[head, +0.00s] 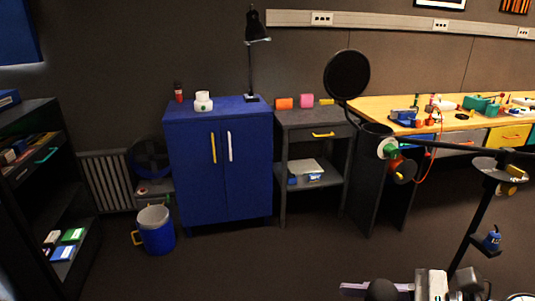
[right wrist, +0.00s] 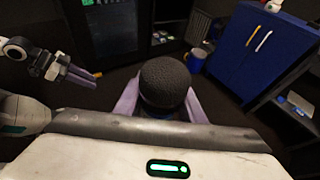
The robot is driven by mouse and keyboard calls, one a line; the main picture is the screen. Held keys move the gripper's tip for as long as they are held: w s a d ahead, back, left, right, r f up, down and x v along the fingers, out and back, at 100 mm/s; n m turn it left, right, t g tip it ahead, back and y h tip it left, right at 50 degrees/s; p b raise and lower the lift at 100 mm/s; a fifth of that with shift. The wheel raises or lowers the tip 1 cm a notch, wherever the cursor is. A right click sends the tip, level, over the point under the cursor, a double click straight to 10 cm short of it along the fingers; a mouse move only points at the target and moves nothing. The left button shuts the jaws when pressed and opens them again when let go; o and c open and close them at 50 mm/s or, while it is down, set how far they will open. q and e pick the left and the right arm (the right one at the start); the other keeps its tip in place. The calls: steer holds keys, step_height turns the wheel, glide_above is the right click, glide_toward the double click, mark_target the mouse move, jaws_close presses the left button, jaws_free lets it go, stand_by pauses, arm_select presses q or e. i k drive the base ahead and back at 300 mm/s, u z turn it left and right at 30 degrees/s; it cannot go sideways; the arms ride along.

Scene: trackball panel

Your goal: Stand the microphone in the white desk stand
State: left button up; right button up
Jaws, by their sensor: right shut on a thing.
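My right gripper (right wrist: 160,102) is shut on the microphone, with a pale purple finger on each side. The microphone's round black foam head (right wrist: 165,82) faces the right wrist camera and hides its body. In the head view the foam head (head: 381,290) shows at the bottom edge, beside a purple finger.
The blue cabinet (head: 240,165) also carries a black lamp (head: 251,55) and a red bottle (head: 179,92). A grey side table (head: 315,118) and a cluttered yellow workbench (head: 375,103) stand right of it. A blue bin (head: 155,235) is on the floor. The middle floor is clear.

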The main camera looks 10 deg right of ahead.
mark_target(203, 100)
steer(key=u, duration=0.4)
steer(key=i, duration=1.3)
steer(key=u, duration=0.25)
steer(key=i, duration=1.9)
steer(key=z, duration=0.5)
